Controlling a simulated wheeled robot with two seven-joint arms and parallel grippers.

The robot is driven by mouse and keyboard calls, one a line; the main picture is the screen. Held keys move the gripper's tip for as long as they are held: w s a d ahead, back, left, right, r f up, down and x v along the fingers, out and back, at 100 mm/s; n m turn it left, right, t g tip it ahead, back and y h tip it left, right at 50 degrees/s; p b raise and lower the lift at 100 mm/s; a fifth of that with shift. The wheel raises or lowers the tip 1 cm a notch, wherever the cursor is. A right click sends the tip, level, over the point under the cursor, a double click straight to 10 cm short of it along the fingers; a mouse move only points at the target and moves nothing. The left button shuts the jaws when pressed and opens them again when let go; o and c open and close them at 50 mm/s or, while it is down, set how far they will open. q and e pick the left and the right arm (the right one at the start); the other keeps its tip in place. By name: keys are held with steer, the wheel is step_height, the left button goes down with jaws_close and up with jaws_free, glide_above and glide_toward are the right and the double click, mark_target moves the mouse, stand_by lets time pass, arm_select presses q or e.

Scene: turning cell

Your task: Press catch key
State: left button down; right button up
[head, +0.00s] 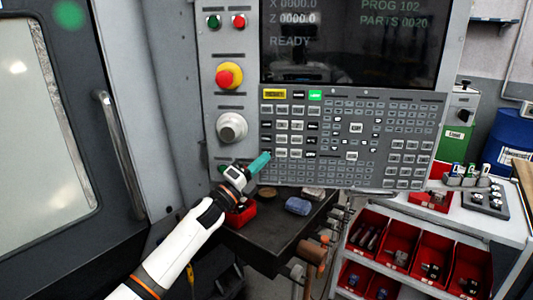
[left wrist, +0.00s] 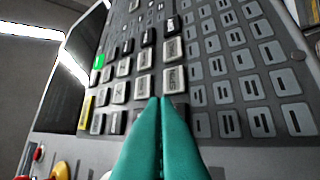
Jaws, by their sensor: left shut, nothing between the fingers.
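The control panel's keypad (head: 350,135) faces me below a dark screen. It fills most of the left wrist view as rows of pale and dark keys (left wrist: 205,70). My left gripper (head: 265,156) has teal fingers that are shut and empty. Its tips are at the lower left of the keypad, by the bottom rows of larger keys. In the left wrist view the fingertips (left wrist: 163,100) lie just below a pale key (left wrist: 172,80) and hide part of the key behind them. I cannot tell whether they touch it. Key labels are too small to read surely, so I cannot single out the catch key.
A red and yellow emergency stop (head: 229,76) and a grey dial (head: 232,127) sit left of the keypad. Below are a dark shelf (head: 275,235) with a blue item (head: 298,205) and red bins (head: 403,247). A machine door handle (head: 118,150) stands at left.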

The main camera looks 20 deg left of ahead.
arm_select(q)
steer(key=shift+w, duration=0.4)
steer(key=shift+w+a+b, duration=0.1)
steer(key=shift+w+b, duration=0.2)
steer(key=shift+b, duration=0.25)
stand_by(0.4)
steer(key=shift+s, duration=0.1)
steer(key=shift+s+p, duration=0.3)
steer(key=shift+s, duration=0.4)
steer(key=s, duration=0.2)
steer(key=s+d+p, duration=0.1)
steer(key=s, duration=0.2)
steer(key=shift+w, duration=0.1)
stand_by(0.5)
